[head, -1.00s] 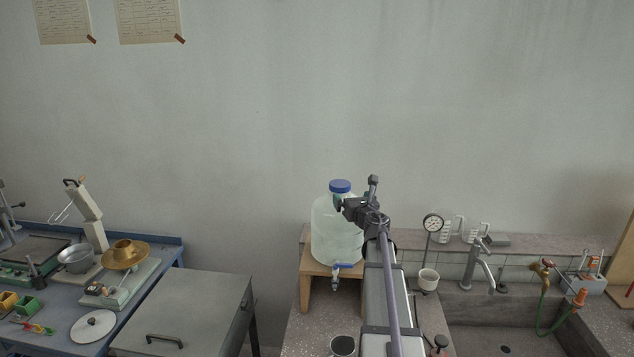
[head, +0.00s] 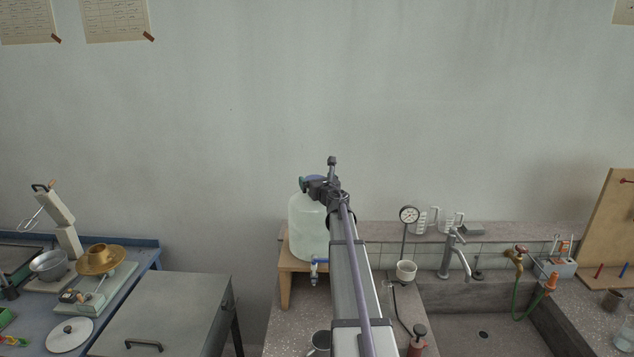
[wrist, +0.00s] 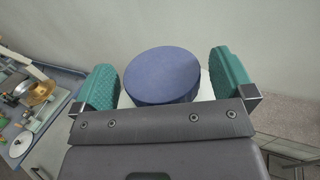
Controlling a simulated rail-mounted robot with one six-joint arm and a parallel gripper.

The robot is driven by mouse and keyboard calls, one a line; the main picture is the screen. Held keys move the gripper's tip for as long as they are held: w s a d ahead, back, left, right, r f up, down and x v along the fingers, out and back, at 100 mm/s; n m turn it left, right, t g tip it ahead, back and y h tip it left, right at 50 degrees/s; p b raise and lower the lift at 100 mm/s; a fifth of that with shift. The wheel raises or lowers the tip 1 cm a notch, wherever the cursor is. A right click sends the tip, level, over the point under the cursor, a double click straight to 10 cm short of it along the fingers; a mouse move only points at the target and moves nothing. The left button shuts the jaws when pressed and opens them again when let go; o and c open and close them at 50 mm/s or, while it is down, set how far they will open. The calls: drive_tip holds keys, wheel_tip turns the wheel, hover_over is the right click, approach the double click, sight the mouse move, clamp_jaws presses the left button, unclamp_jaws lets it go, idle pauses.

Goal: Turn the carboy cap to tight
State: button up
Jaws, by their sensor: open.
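The translucent white carboy (head: 308,228) stands upright on a small wooden stand (head: 286,287). Its blue cap (wrist: 162,76) shows in the wrist view between the two green finger pads of my gripper (wrist: 163,82). A gap shows on each side of the cap, wider on the right pad's side, so neither pad clearly touches it. In the head view my gripper (head: 304,182) is at the carboy's top and hides most of the cap. My gripper is open and empty. The cap's thread and any mark on it are hidden.
A blue tap (head: 318,262) sticks out low on the carboy's front. A dial gauge on a stand (head: 408,216), a faucet (head: 455,255) and a sink (head: 480,320) are to the right. A grey metal cabinet (head: 165,310) is to the left.

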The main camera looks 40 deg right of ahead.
drive_tip(key=shift+c, duration=0.2)
drive_tip(key=c, duration=0.8)
